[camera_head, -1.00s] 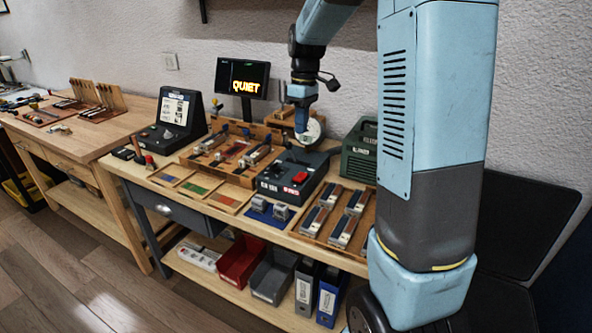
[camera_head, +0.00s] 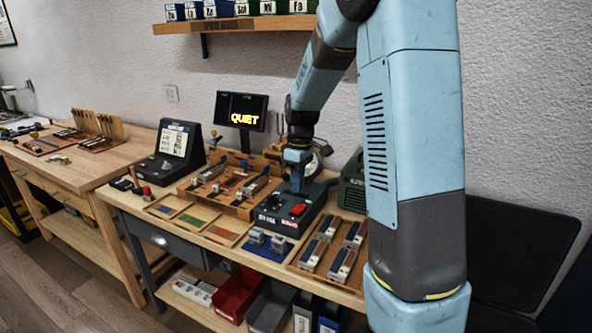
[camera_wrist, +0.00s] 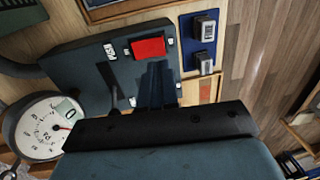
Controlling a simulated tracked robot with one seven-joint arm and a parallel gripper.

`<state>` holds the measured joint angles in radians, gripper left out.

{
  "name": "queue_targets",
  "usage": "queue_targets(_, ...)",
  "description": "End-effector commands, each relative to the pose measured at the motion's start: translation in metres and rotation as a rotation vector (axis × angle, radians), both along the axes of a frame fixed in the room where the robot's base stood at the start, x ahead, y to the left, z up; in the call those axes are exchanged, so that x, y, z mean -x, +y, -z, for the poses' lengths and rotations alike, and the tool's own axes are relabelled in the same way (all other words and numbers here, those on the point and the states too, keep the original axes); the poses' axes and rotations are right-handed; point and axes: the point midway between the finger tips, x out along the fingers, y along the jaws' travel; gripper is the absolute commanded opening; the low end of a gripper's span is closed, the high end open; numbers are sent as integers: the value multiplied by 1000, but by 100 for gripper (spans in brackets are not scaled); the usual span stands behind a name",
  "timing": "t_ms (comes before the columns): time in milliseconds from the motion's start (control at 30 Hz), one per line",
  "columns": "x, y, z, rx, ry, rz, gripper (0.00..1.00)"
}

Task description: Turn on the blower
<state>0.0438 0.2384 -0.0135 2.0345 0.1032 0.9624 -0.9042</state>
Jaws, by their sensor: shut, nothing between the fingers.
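A dark control box (camera_head: 285,222) with a red rocker switch (camera_head: 298,210) stands on the workbench. In the wrist view the box (camera_wrist: 85,70) and the red switch (camera_wrist: 148,47) show close up. My gripper (camera_head: 297,188) is shut and empty, pointing down over the box, just behind the switch. In the wrist view its fingertips (camera_wrist: 156,72) are beside the switch; I cannot tell whether they touch the box. A round gauge (camera_wrist: 42,125) stands at the box. A green slatted machine (camera_head: 352,185) is behind, partly hidden by my arm; I cannot tell whether it is the blower.
A screen reading QUIET (camera_head: 242,111) stands behind the box. A wooden tray of parts (camera_head: 230,190) lies to its left. A blue mat with two metal blocks (camera_head: 265,246) and a board with several grey pieces (camera_head: 330,250) lie in front.

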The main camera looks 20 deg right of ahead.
Motion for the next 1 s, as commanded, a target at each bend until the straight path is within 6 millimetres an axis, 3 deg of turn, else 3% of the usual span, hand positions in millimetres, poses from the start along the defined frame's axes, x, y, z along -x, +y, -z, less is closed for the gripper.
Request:
queue_targets(200, 4, 3, 36, -1, 4, 0, 0)
queue_targets(400, 5, 5, 55, 1, 1, -2, 0)
queue_targets(1000, 6, 7, 63, 1, -1, -2, 0)
